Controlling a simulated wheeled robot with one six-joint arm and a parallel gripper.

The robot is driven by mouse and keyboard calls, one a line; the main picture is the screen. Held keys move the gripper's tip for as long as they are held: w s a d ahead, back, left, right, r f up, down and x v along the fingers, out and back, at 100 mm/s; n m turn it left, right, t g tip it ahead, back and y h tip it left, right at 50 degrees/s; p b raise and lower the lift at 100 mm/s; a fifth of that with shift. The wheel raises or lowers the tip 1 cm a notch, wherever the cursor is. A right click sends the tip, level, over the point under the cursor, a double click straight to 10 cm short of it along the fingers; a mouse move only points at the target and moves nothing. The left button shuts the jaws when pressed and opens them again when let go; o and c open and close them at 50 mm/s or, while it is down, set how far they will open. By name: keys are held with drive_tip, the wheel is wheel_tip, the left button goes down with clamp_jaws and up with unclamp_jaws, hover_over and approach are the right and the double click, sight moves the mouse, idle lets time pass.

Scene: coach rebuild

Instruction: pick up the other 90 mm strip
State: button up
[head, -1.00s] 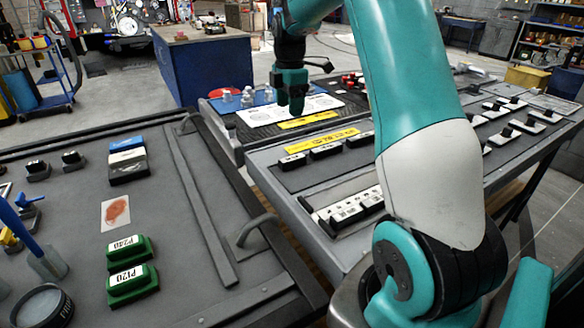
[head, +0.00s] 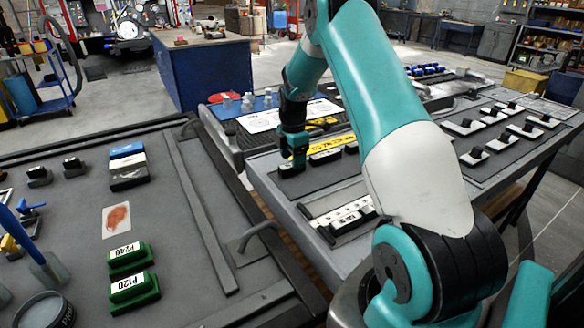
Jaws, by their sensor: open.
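My gripper (head: 292,163) points down at the left end of a row of black blocks with white labels on the middle bench. The leftmost block lies mostly hidden behind it, and I cannot tell whether they touch. The jaws are open. A second labelled block (head: 325,156) lies just to the right, and a third (head: 351,147) is partly behind my arm. Their labels are too small to read, so I cannot tell which one is a 90 mm strip. A yellow lettered strip (head: 338,142) lies behind the row.
A black holder with white numbered pieces (head: 347,215) sits nearer on the same bench. Left is a grey bench with green P240 (head: 128,260) and P120 (head: 133,291) blocks and a raised handle (head: 258,232). White trays with black pieces (head: 494,141) stand at right.

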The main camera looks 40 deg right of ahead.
drive_tip(key=shift+w+a+f, duration=0.1)
drive_tip(key=shift+f, duration=1.4)
drive_tip(key=c, duration=1)
